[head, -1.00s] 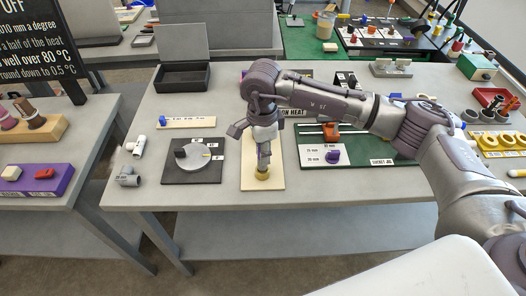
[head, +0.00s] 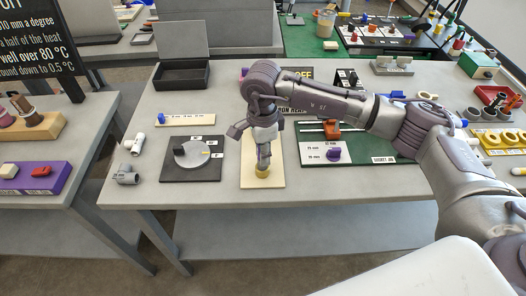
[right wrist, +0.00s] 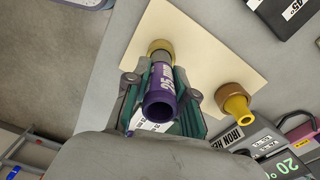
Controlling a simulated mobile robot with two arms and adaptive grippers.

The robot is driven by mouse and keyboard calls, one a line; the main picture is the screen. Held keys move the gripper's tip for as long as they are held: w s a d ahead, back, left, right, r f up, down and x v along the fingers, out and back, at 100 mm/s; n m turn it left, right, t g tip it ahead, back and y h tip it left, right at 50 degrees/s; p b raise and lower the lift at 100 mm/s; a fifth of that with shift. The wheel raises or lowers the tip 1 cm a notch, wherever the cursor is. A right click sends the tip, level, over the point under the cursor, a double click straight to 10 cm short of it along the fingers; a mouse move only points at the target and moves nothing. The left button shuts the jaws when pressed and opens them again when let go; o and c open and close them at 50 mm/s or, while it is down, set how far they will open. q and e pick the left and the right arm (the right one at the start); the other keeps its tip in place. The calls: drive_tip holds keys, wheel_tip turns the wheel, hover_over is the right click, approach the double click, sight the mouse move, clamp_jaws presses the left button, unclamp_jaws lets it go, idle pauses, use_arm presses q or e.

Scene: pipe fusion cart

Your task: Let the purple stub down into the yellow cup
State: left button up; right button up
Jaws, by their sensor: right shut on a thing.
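My right gripper (right wrist: 163,95) is shut on the purple stub (right wrist: 160,108), which is marked 25 and shows its open end to the right wrist camera. The stub's far end points at the yellow cup (right wrist: 160,46) and overlaps it in that view. I cannot tell whether the stub's end is inside the cup or just above it. In the head view my right gripper (head: 264,150) points down over the yellow cup (head: 262,171), which stands on a cream board (head: 248,181). The stub is mostly hidden by the fingers there. My left gripper is not in view.
A brown and yellow piece (right wrist: 236,101) stands on the same board. A black plate with a grey dial (head: 190,153) is to the left. A green jig board (head: 370,150) is to the right. Grey fittings (head: 127,175) lie near the table's left edge.

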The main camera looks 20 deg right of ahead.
drive_tip(key=shift+f+b, duration=1.05)
drive_tip(key=shift+f, duration=0.1)
drive_tip(key=o, duration=0.9)
